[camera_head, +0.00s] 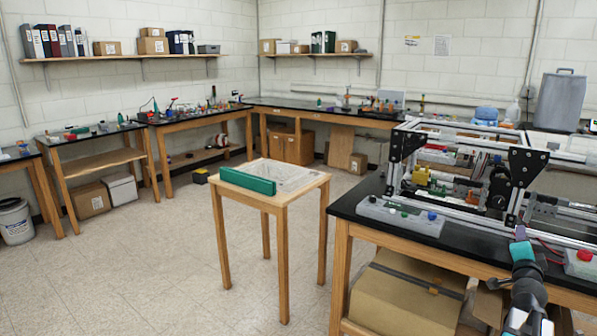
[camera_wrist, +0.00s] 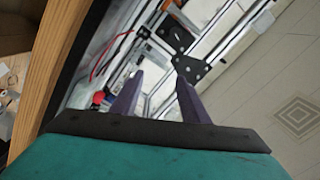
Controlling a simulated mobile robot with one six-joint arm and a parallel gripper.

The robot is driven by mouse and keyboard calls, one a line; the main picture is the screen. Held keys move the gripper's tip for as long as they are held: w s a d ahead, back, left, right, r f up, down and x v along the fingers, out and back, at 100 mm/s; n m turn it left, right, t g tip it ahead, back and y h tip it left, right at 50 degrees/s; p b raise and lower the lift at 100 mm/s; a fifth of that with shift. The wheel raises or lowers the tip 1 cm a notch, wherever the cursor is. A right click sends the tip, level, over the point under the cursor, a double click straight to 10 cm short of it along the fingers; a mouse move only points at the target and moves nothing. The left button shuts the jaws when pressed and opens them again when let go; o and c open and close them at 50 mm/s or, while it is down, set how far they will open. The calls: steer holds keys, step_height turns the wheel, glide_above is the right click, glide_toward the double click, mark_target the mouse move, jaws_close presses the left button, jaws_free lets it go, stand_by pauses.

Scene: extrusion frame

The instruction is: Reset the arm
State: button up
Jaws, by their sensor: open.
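My gripper (camera_wrist: 160,82) shows in the wrist view as two purple fingers, spread apart with nothing between them. In the head view my arm rises at the lower right, and my gripper (camera_head: 521,234) is at its upper end, near the front edge of the black-topped bench (camera_head: 345,205). The aluminium extrusion frame (camera_head: 470,131) stands on that bench, behind my gripper in the head view. In the wrist view the frame's bars and a black plate (camera_wrist: 176,35) lie beyond the fingertips. I cannot tell the exact gap between fingers and frame.
A grey box with buttons (camera_head: 400,214) sits at the bench front, and a red-buttoned box (camera_head: 582,262) is right of my gripper. Cardboard boxes (camera_head: 405,295) lie under the bench. A small wooden table with a green block (camera_head: 247,181) stands left. The floor (camera_head: 150,270) there is clear.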

steer(key=w+a+f+n+y, duration=0.25)
steer(key=w+a+f, duration=0.25)
steer(key=a+f, duration=0.5)
steer(key=w+a+f+n+y, duration=0.25)
steer(key=w+a+f, duration=0.35)
steer(key=a+f, duration=0.5)
steer(key=s+a+f+n+g+y, duration=0.2)
steer(key=s+a+f+n+y, duration=0.15)
steer(key=a+f, duration=0.8)
steer(key=s+a+f+n+g+y, duration=0.2)
steer(key=a+f+y, duration=0.2)
steer(key=a+f, duration=0.75)
steer(key=s+a+f+n+g+y, duration=0.1)
steer(key=s+a+f+n+g, duration=0.25)
steer(key=s+a+f, duration=0.45)
steer(key=s+a+f+n+g+y, duration=0.15)
steer(key=s+a+f+g, duration=0.25)
steer(key=s+a+f, duration=0.5)
steer(key=s+d+n+g+h, duration=0.1)
steer(key=s+d+n+g, duration=0.1)
steer(key=s, duration=1)
steer(key=s+d+f+n+g+h, duration=0.1)
steer(key=s+d+g, duration=0.4)
steer(key=s, duration=0.6)
steer(key=shift+s+n+g+h, duration=0.45)
steer(key=shift+n+h, duration=0.2)
steer(key=shift+h, duration=0.15)
